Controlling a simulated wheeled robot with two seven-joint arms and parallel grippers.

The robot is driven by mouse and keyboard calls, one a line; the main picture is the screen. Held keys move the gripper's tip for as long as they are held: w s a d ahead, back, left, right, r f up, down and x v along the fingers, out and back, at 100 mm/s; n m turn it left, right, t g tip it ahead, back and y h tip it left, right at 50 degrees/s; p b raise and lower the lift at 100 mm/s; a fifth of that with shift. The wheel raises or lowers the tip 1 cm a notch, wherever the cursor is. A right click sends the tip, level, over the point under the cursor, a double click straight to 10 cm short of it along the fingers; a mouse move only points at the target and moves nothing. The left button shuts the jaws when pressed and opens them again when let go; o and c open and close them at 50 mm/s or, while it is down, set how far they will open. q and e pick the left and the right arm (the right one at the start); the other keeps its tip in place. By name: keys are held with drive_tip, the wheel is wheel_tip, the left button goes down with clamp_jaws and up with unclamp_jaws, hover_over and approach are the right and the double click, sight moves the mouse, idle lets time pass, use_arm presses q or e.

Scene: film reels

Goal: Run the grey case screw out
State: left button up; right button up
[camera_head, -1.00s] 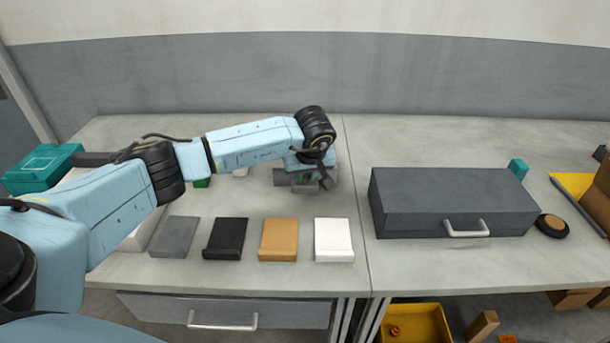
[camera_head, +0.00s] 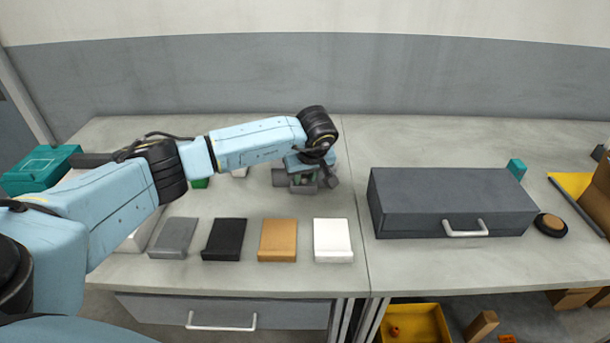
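My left gripper (camera_head: 305,183) is low over the table in the middle of the head view, beyond the row of small blocks. Its dark fingers sit around or just in front of a small grey piece with a bit of green showing. My wrist covers most of that spot, so I cannot make out the grey case screw or whether the fingers are closed on it. My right gripper is out of view.
A grey block (camera_head: 174,238), a black block (camera_head: 224,240), an orange-brown block (camera_head: 278,241) and a white block (camera_head: 333,241) lie along the front. A dark grey drawer box (camera_head: 450,200) stands right. A teal case (camera_head: 40,168) is far left. A yellow bin (camera_head: 415,325) is below.

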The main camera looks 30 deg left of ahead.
use_arm(q)
drive_tip(key=shift+r, duration=0.1)
drive_tip(key=v, duration=1.3)
drive_tip(key=shift+p, duration=0.45)
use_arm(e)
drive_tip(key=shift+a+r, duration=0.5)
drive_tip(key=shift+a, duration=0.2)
use_arm(q)
drive_tip(key=shift+r, duration=0.1)
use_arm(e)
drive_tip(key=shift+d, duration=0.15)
